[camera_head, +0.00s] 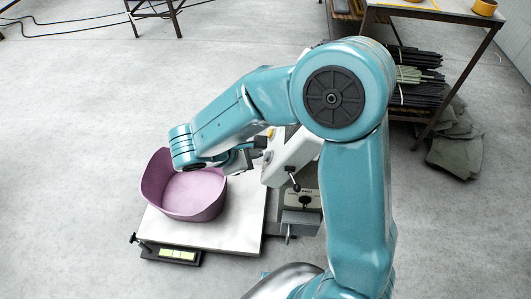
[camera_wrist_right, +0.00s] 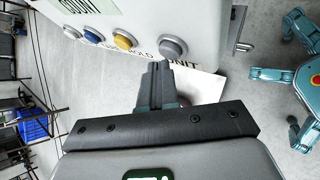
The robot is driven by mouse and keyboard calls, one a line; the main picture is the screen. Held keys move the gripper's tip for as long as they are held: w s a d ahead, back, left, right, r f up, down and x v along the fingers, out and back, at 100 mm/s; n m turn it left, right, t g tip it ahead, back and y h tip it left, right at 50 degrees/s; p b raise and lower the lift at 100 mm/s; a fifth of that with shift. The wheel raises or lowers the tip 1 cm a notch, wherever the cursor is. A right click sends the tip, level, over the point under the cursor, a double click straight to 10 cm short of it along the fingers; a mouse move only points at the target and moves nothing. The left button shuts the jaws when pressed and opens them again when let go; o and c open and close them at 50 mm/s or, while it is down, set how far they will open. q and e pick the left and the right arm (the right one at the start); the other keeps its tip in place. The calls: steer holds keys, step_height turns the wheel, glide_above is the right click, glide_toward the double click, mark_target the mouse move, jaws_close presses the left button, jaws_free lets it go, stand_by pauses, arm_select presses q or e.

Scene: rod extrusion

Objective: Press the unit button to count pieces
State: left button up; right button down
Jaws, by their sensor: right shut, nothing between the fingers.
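The wrist view shows a light grey panel with a row of round buttons. The grey button (camera_wrist_right: 172,47) at the right end has the printed word "UNIT" by it. A yellow button (camera_wrist_right: 125,41), by "HOLD", and a blue button (camera_wrist_right: 93,36) sit to its left. My right gripper (camera_wrist_right: 158,68) is shut and empty, its tips just below the grey button in the picture; I cannot tell whether they touch the panel. In the head view the machine head (camera_head: 290,158) stands by this gripper, and its buttons are mostly hidden. My left gripper is not in view.
A pink tub (camera_head: 185,195) stands on a white scale platform (camera_head: 235,225) with a lit green display (camera_head: 178,254). A table (camera_head: 430,8) with stacked dark rods (camera_head: 415,75) below stands at the back right.

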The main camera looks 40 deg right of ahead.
steer(key=shift+w+a+r, duration=0.2)
steer(key=shift+w+a, duration=0.1)
steer(key=shift+w, duration=0.05)
steer(key=w+a+r+p, duration=0.2)
steer(key=w+a+p, duration=0.1)
steer(key=shift+w, duration=0.2)
stand_by(0.3)
stand_by(0.8)
steer(key=s+a+f+m+y+p, duration=0.1)
steer(key=s+a+f+m+y, duration=0.5)
steer(key=f, duration=0.5)
steer(key=s+a+f+m+y+p, duration=0.2)
steer(key=s+a+f+m+y, duration=0.4)
steer(key=s+f, duration=0.3)
step_height(320, 180, down, 2)
steer(key=shift+s+a+f+m+y, duration=0.2)
steer(key=shift+a+f+m+y, duration=0.1)
steer(key=shift+a+m, duration=0.25)
